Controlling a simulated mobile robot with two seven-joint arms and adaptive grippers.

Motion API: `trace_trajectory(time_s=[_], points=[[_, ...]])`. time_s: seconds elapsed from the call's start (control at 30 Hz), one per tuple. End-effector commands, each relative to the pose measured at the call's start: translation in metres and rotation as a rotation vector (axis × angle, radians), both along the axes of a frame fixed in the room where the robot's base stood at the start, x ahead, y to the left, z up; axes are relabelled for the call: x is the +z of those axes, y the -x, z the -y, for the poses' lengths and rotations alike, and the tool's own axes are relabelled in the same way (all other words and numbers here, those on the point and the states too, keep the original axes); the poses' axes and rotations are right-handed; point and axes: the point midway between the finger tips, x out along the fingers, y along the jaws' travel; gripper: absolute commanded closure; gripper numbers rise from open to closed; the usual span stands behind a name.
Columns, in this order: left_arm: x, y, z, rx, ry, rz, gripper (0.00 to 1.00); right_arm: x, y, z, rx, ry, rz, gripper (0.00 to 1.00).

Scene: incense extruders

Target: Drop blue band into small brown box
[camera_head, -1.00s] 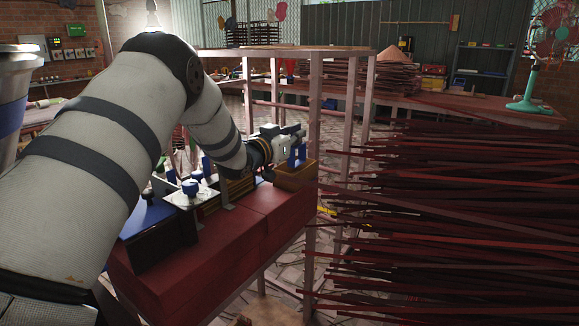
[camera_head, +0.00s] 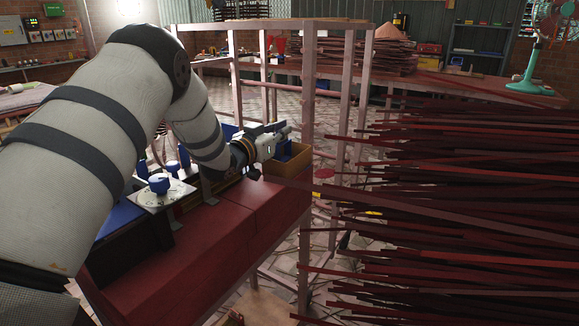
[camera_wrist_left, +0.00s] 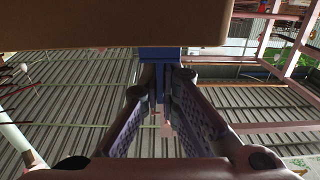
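My left gripper (camera_head: 284,138) is at the small brown box (camera_head: 294,165), which stands open at the far right end of the red bench. The blue band (camera_head: 284,152) hangs at the fingertips, over or partly inside the box opening; its exact depth is hard to tell. In the left wrist view, the fingers (camera_wrist_left: 166,92) are closed in on the blue band (camera_wrist_left: 160,54), and the brown box wall (camera_wrist_left: 110,25) fills the top. The band is partly hidden by the fingers and box. My right gripper is out of view.
The red bench (camera_head: 215,235) carries a metal plate with a blue knob (camera_head: 159,184). A wooden rack post (camera_head: 307,120) stands just behind the box. Stacked dark red sticks (camera_head: 450,210) fill the right side.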

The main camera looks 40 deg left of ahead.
Motion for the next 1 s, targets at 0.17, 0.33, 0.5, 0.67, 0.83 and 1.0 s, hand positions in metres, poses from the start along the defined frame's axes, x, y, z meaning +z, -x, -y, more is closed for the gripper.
trace_trajectory(time_s=[0.17,0.33,0.5,0.67,0.83,1.0], points=[[0.001,0.000,0.000,0.000,0.000,0.005,1.00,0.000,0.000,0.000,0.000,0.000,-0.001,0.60],[0.001,0.000,0.000,0.000,0.000,0.005,0.83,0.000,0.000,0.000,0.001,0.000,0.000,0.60],[0.001,0.000,0.000,0.000,0.000,0.004,0.72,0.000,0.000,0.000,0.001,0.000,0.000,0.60],[0.002,0.000,0.000,0.000,0.000,0.004,0.72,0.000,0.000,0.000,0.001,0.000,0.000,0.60],[0.029,0.000,0.001,-0.001,-0.003,0.009,0.72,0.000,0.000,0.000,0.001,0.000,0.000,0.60],[0.071,0.000,0.000,-0.001,-0.003,0.008,0.72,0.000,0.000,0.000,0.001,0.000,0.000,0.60]])
